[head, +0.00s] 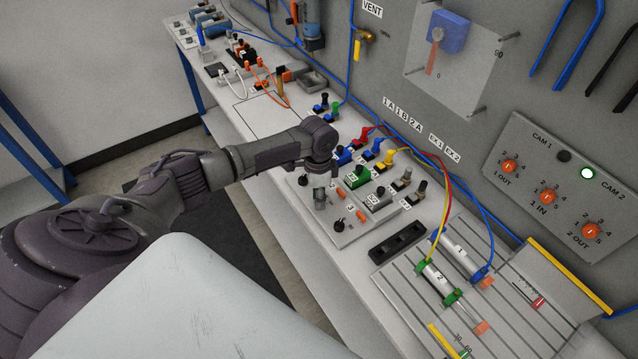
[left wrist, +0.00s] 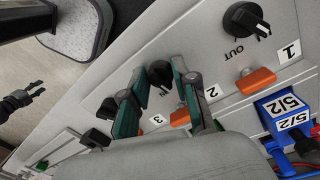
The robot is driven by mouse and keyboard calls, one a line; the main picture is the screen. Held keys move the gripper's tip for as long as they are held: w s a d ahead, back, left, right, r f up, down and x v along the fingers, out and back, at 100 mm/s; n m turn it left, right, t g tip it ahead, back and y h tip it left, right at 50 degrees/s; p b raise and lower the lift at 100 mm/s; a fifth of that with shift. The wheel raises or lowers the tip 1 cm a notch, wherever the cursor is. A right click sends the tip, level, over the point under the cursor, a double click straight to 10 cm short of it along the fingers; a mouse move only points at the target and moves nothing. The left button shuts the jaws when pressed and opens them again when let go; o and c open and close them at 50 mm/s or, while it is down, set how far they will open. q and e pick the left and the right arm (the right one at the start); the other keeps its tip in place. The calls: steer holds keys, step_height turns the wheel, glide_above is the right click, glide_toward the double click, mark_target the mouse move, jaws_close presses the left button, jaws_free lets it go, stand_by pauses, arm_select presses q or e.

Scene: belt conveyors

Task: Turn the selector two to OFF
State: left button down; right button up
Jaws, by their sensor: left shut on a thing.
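Selector two (left wrist: 160,73) is a black knob on the grey panel (left wrist: 205,60). In the left wrist view the label 2 is to its right. My left gripper (left wrist: 157,84) has one green-padded finger on each side of this knob and is shut on it. The fingers and the angle hide which way the knob points. In the head view my left gripper (head: 320,190) reaches down to the selector panel (head: 352,236). Selector one (left wrist: 245,18), beside the word OUT, and selector three (left wrist: 107,108) are on either side.
Orange parts (left wrist: 255,80) sit close to the selectors. In the head view, a slotted plate with cylinders (head: 452,268) lies to the right. The wall panel (head: 545,215) holds more dials.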

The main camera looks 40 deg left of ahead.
arm_select(q)
steer(key=shift+n+p, duration=1.35)
steer(key=shift+n, duration=0.35)
steer(key=c, duration=0.9)
jaws_free()
steer(key=r, duration=1.2)
steer(key=shift+w+a, duration=0.15)
steer(key=shift+a, duration=0.15)
